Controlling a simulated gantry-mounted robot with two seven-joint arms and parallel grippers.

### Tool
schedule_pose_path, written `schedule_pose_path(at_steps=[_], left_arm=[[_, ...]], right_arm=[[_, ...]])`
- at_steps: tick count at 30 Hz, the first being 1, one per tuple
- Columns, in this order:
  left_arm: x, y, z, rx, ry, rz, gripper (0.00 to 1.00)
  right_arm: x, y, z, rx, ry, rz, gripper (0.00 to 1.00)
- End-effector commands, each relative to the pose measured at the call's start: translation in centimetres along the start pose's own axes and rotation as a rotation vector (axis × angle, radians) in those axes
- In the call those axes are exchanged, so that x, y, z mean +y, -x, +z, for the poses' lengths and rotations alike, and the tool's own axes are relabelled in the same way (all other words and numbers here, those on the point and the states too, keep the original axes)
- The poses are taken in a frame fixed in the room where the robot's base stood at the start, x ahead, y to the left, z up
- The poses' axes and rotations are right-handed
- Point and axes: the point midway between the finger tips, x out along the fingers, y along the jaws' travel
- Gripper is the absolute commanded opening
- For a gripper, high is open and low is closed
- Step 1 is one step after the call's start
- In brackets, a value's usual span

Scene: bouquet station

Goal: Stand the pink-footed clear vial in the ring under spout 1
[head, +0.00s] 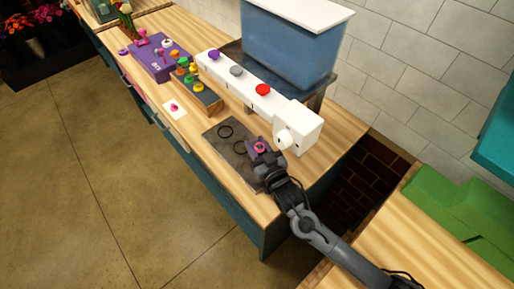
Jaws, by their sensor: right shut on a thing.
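My right gripper (259,149) is over the right part of the dark metal plate (222,148), below the white dispenser bar (245,88). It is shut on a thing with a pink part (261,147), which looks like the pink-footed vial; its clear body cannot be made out. Two black rings show on the plate: one farther left (225,131) and one (239,147) just left of the gripper. Any ring under the gripper is hidden. Whether the vial touches the plate cannot be told. The spouts and their numbers cannot be made out. My left gripper is not in view.
The bar has purple, grey and red knobs, and a blue tank (285,45) stands behind it. A rack of coloured pieces (197,90), a purple stand (150,60) and a white card (174,107) with a pink item lie left. The wooden counter's front edge runs close below the plate.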

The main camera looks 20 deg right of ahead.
Motion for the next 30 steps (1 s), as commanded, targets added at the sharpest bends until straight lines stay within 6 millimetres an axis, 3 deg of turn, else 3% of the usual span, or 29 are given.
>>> schedule_pose_path(at_steps=[3, 15, 16, 20, 30], left_arm=[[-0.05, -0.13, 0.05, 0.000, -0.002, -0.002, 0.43], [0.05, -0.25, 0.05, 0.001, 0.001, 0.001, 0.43], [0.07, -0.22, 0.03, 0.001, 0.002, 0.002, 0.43], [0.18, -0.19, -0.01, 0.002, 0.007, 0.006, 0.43], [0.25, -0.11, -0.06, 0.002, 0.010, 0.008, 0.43]], right_arm=[[0.00, -0.01, 0.89, 0.003, 0.000, 0.000, 0.00], [0.00, -0.01, 1.25, 0.004, 0.000, 0.000, 0.00], [0.00, 0.01, 1.34, 0.002, 0.000, 0.000, 0.40], [0.00, 0.02, 1.32, 0.001, 0.000, 0.000, 0.59], [0.01, 0.02, 1.14, 0.001, 0.001, 0.000, 0.62]])
